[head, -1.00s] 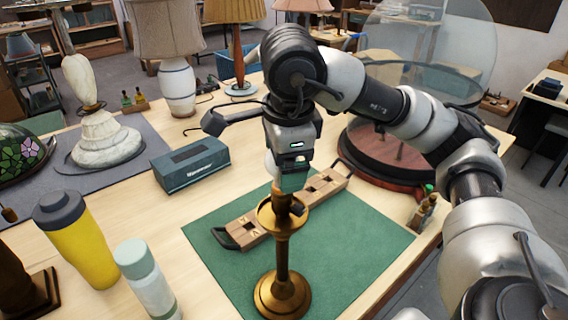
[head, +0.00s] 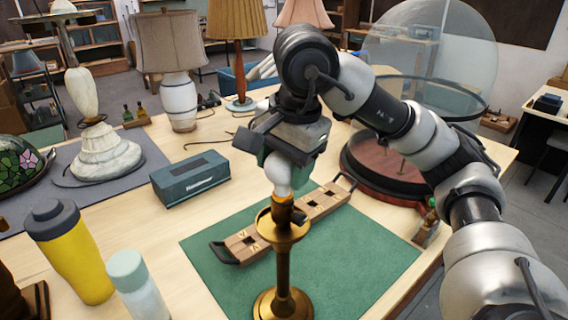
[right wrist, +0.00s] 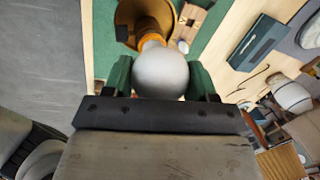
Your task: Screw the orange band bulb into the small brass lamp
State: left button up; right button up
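The small brass lamp (head: 283,262) stands upright on the green mat, with a wide brass dish near its top. The white round bulb (head: 278,176) sits upright at the lamp's top, with an orange band (head: 282,199) just under its globe. My right gripper (head: 280,162) comes down from above with its green fingers around the globe. In the right wrist view the globe (right wrist: 160,74) fills the space between both fingers, above the lamp's dish (right wrist: 128,14). How deep the bulb's base sits is hidden. My left gripper is not in view.
A wooden block holder with black handles (head: 322,203) lies behind the lamp on the green mat (head: 350,252). A teal box (head: 190,178), yellow bottle (head: 72,252) and pale bottle (head: 136,287) stand left. A glass dome on a round wooden base (head: 385,172) stands back right.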

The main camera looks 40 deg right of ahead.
jog(key=c, duration=0.4)
jog(key=shift+o, duration=0.2)
jog(key=m+h+p, duration=0.1)
jog(key=m+p, duration=0.1)
jog(key=m, duration=0.3)
jog(key=shift+s+r, duration=0.1)
jog(key=shift+r, duration=0.05)
jog(key=m+p, duration=0.1)
jog(key=m, duration=0.1)
jog(key=shift+m, duration=0.3)
jog(key=shift+f, duration=0.2)
jog(key=shift+m, duration=0.3)
jog(key=shift+s+r+m+h+p, duration=0.1)
jog(key=shift+r+m+h+p, duration=0.1)
jog(key=shift+m+p, duration=0.3)
jog(key=shift+r+m+h+p, duration=0.1)
jog(key=shift+m+h+p, duration=0.1)
jog(key=shift+m+p, duration=0.3)
jog(key=m+p, duration=0.1)
jog(key=m, duration=0.1)
jog(key=shift+m, duration=0.3)
jog(key=shift+a+f+m+g+h+p, duration=0.15)
jog(key=shift+m+g+h+p, duration=0.2)
jog(key=shift+m+p, duration=0.65)
jog(key=shift+f+m, duration=0.15)
jog(key=shift+m, duration=0.55)
